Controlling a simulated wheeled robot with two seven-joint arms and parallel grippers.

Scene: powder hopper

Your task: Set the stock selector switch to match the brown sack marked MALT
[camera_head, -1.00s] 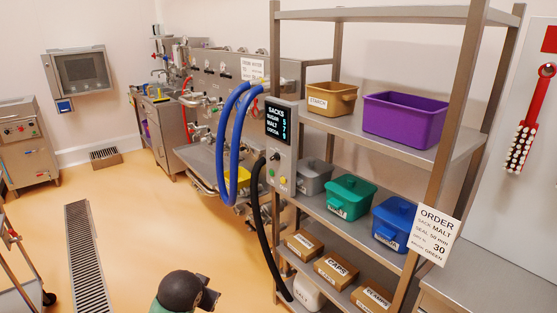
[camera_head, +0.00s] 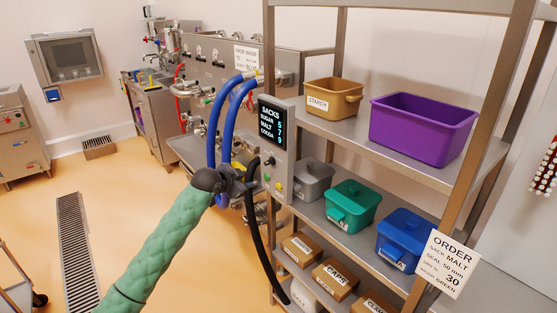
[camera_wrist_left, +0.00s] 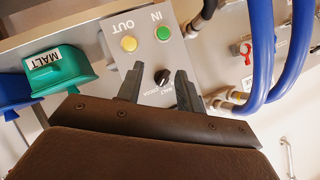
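The stock selector switch, a black knob (camera_head: 270,161) (camera_wrist_left: 162,77), is on the grey control panel (camera_head: 277,140) under a display (camera_head: 271,122) listing SUGAR, MALT and COCOA. In the left wrist view small print, partly legible, lies beside the knob; its exact setting cannot be told. My left gripper (camera_head: 242,178) is in front of and left of the panel. In the left wrist view its two fingers (camera_wrist_left: 158,88) are apart, one to each side of the knob, with nothing held; contact cannot be seen. No brown sack shows. My right gripper is not in view.
A green IN button (camera_wrist_left: 163,33) and a yellow OUT button (camera_wrist_left: 129,43) are near the knob. Blue hoses (camera_head: 229,118) and a black hose (camera_head: 263,235) hang close by. A green MALT bin (camera_wrist_left: 55,70) is on the shelf. An order card (camera_head: 449,264) reads MALT.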

